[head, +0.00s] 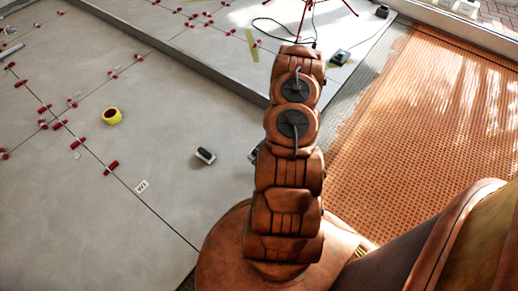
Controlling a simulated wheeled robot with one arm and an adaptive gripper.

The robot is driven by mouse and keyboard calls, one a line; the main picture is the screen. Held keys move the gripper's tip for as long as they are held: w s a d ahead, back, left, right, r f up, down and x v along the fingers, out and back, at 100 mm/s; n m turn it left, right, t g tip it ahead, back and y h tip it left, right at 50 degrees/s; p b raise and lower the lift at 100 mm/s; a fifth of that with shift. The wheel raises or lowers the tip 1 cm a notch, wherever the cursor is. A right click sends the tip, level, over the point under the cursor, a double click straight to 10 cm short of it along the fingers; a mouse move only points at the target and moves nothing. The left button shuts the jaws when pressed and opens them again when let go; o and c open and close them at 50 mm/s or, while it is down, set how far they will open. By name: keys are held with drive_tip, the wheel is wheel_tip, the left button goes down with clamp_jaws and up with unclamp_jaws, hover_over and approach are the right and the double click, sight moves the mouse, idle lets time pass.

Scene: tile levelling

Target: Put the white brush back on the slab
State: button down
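A small white block with a dark top (205,156), possibly the white brush, lies on the grey slab (150,230) to the left of my arm. It is too small to make out bristles. A dark and pale thing (254,151) peeks out at the left edge of my arm. Most of it is hidden, and I cannot tell whether it is an object or part of my gripper. My orange arm reaches away over the slab edge. No gripper fingers show, so I cannot see what they hold.
A yellow tape roll (111,116) and several red levelling clips sit on the slab. A white label (141,186) lies near a joint. A raised edge (190,58) crosses behind. Orange ribbed matting (420,120) fills the right. A black device (340,57) and red tripod legs stand farther back.

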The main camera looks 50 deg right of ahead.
drive_tip(key=w+d, duration=0.4)
drive_tip(key=w+d+f+b, duration=0.1)
drive_tip(key=w+d, duration=0.1)
drive_tip(key=shift+w+d, duration=0.1)
drive_tip(key=shift+d, duration=0.05)
drive_tip(key=shift+f+b, duration=0.95)
drive_tip(key=shift+f, duration=0.8)
drive_tip(key=shift+r, duration=0.1)
drive_tip(key=shift+c, duration=2.3)
unclamp_jaws()
